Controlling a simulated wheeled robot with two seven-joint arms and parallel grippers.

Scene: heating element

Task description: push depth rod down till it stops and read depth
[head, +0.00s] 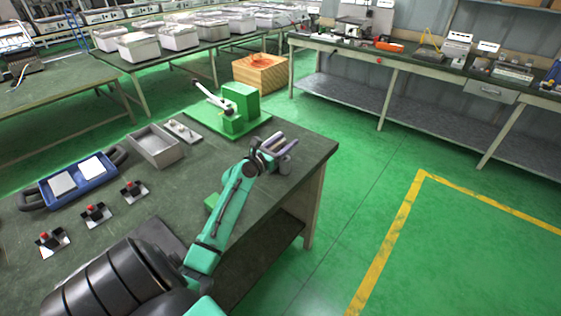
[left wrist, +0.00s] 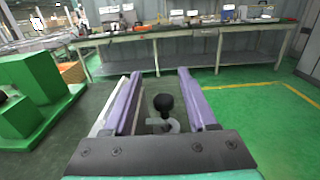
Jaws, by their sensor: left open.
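My left gripper (head: 277,149) is over the table's right corner in the head view. In the left wrist view its two purple-grey fingers (left wrist: 160,90) are apart and open. A black knob (left wrist: 163,102) on a light grey curved piece (left wrist: 158,122) shows between the fingers; no finger visibly touches it. I cannot tell for sure whether this is the depth rod, and no depth reading is legible. A green fixture (head: 240,100) with a white lever (head: 212,98) stands left of the gripper. My right gripper is not in view.
On the dark table (head: 190,190) are a grey metal tray (head: 156,146), a small grey plate (head: 182,131), a blue-framed panel (head: 76,181) and three red-topped switches (head: 96,212). A wooden crate (head: 260,74) stands behind. The green floor to the right is clear.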

